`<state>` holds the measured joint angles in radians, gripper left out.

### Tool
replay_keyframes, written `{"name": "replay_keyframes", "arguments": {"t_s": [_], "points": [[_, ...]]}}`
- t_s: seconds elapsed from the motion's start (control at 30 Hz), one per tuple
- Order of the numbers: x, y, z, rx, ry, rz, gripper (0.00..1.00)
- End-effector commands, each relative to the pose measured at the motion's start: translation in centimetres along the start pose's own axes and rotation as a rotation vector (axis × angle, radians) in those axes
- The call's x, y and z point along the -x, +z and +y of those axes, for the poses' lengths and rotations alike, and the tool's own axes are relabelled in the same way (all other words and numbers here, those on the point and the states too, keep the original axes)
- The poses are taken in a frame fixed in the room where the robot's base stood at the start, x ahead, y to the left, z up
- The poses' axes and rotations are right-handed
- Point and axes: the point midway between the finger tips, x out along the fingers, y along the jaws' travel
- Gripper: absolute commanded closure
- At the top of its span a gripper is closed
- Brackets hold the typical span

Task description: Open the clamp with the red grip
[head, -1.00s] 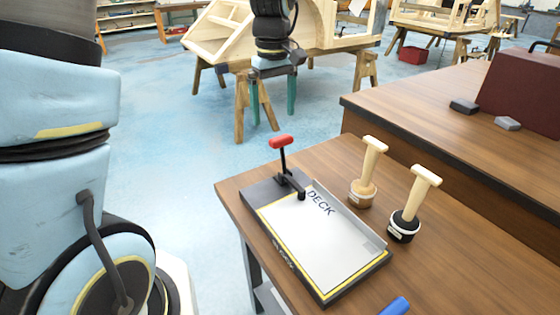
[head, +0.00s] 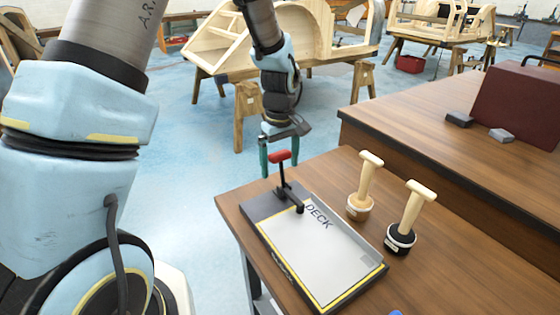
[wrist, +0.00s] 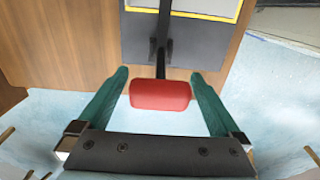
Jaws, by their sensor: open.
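The clamp's red grip (head: 280,156) tops a black lever standing upright at the far left end of the board marked DECK (head: 345,246). The clamp's black arm (head: 296,204) reaches onto the white sheet. My gripper (head: 280,158) is open, with green fingers, just at the grip. In the wrist view, the red grip (wrist: 160,95) lies crosswise between the two open fingers of my gripper (wrist: 160,85). A gap shows on each side, wider toward the left fingertip. I cannot tell its exact depth between the fingers.
Two stamps with wooden handles, one tan (head: 363,190) and one black-based (head: 405,222), stand right of the board. A higher wooden bench (head: 450,140) with a dark red box (head: 520,100) is behind them. Wooden frames on trestles stand farther back. Open floor lies left of the table.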

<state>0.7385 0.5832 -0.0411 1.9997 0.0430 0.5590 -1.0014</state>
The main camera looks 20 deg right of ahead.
Motion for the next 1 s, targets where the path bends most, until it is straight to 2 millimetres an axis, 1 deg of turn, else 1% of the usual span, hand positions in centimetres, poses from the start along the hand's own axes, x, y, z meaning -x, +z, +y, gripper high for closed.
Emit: {"name": "replay_keyframes", "arguments": {"t_s": [0.2,1.0], "points": [[-0.03,0.00,0.00,0.000,0.000,0.000,0.01],[0.01,-0.01,-0.02,0.000,-0.001,0.000,0.91]]}}
